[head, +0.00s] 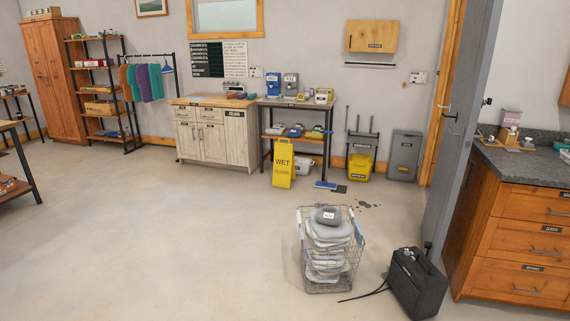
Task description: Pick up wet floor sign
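The wet floor sign (283,165) is a yellow panel with the words "WET FLOOR" on it. It stands upright on the concrete floor, in front of the left part of a dark metal shelf table near the back wall. Neither of my grippers shows in the head view, so I cannot see whether they are open or shut.
A wire basket of folded grey cloths (329,247) and a black box with a cable (417,283) stand nearer, at the right. A blue mop head (325,185) and dark wet spots (366,204) lie right of the sign. The floor at centre left (170,240) is clear.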

